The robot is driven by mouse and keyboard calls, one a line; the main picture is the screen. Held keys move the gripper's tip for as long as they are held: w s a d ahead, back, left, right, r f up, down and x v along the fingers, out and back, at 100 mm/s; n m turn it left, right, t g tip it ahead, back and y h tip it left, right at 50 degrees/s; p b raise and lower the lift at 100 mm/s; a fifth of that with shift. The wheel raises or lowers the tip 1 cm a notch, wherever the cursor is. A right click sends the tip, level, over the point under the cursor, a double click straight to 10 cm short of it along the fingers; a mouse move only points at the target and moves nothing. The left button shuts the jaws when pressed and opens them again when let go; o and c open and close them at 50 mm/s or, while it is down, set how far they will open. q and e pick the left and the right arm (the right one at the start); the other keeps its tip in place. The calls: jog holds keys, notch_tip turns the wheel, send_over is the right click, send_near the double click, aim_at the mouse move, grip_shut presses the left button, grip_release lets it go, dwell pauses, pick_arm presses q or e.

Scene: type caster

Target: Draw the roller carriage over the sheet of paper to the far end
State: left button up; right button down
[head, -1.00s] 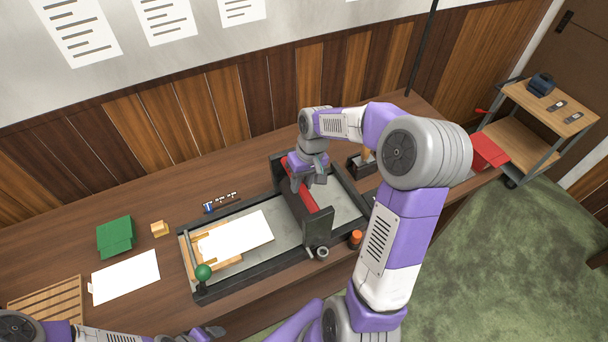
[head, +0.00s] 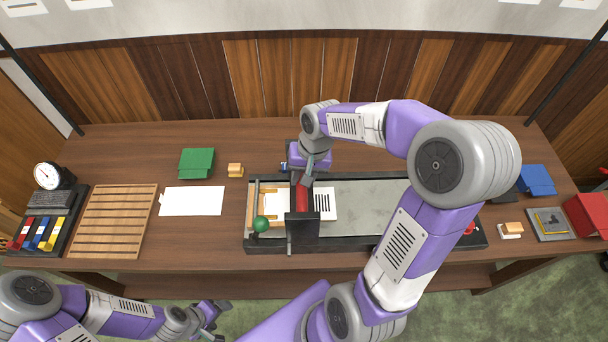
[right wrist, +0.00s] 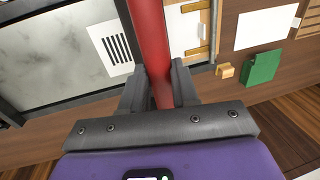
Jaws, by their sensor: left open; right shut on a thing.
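The roller carriage, a dark frame (head: 303,222) with a red roller (head: 301,196), stands across the left part of the press bed (head: 372,198). The sheet of paper (head: 323,203) lies under it. Its right part, with dark printed lines, shows right of the roller; a white part shows left. My right gripper (head: 303,180) is shut on the carriage at its red bar, which lies between the fingers in the right wrist view (right wrist: 160,88). The printed paper (right wrist: 112,46) shows there too. My left gripper (head: 212,314) is open and empty, in front of the table.
A green ball knob (head: 261,224) stands at the bed's left end. Left of the press lie a white sheet (head: 192,201), a green object (head: 196,162), a small wooden block (head: 235,170) and a slatted rack (head: 113,220). The right part of the bed is clear.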

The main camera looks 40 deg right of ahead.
jog(key=shift+w+a, duration=0.1)
jog(key=shift+a, duration=0.05)
jog(key=c, duration=0.8)
grip_release()
jog(key=shift+w+a, duration=0.1)
jog(key=shift+c, duration=0.2)
jog(key=r, duration=0.2)
jog(key=d+r, duration=0.1)
jog(key=r, duration=0.2)
jog(key=s+r+p, duration=0.1)
jog(key=r, duration=0.1)
jog(key=shift+d+r, duration=0.2)
jog(key=shift+r, duration=0.05)
